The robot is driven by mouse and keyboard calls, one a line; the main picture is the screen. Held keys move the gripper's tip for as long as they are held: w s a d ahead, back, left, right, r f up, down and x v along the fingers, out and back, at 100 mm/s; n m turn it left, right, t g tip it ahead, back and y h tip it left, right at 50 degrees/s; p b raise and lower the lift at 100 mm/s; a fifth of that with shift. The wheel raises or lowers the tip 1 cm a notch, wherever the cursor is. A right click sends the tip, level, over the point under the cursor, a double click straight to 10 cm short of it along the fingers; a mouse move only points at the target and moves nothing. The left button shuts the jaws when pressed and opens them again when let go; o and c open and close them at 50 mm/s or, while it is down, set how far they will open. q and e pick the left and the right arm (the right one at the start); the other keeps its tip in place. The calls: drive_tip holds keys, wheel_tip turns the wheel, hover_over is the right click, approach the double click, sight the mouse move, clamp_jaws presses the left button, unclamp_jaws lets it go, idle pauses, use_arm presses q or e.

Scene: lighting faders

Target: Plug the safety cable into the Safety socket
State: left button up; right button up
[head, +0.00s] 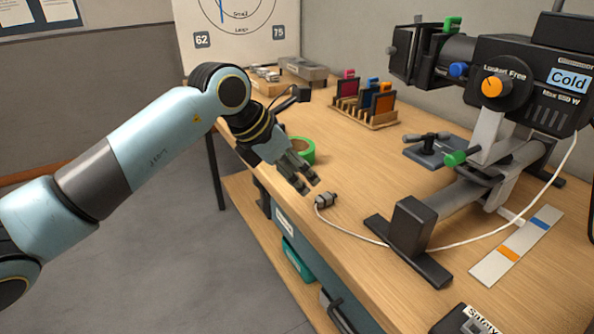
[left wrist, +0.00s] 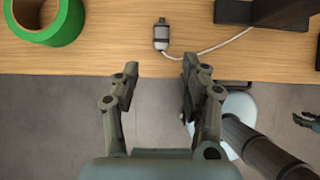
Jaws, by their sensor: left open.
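The safety cable's grey plug (head: 325,200) lies on the wooden table near its front edge, with a white cable (head: 360,236) running right to the lamp. The plug also shows in the left wrist view (left wrist: 161,38), ahead of the fingertips. My left gripper (head: 308,186) is open and empty, just left of the plug and apart from it; its two fingers (left wrist: 160,76) are spread in the wrist view. A dark box with partly visible "Safety" lettering (head: 474,319) is cut off at the bottom; its socket opening is not clear. Part of my right gripper (left wrist: 306,121) seems to show at the wrist view's right edge.
A green tape roll (head: 303,150) stands behind my left gripper. The lamp (head: 525,80) and its black foot (head: 408,245) stand to the right. A strip with orange and blue marks (head: 515,250) lies beside it. A rack of colour filters (head: 365,112) is at the back.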

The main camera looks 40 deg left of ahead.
sight(320, 197)
use_arm(q)
drive_tip(key=b+x, duration=0.5)
drive_tip(key=x, duration=0.1)
drive_tip(key=shift+d+f, duration=0.1)
drive_tip(key=shift+f, duration=0.3)
drive_tip(key=shift+w+d+f+b, duration=0.2)
drive_tip(key=shift+w+f+b, duration=0.3)
drive_tip(key=shift+w+b, duration=0.1)
drive_tip(key=shift+c, duration=0.4)
drive_tip(key=shift+s, duration=0.1)
clamp_jaws()
drive_tip(key=shift+r+p, duration=2)
drive_tip(key=shift+r, duration=0.6)
drive_tip(key=shift+d+f, duration=0.1)
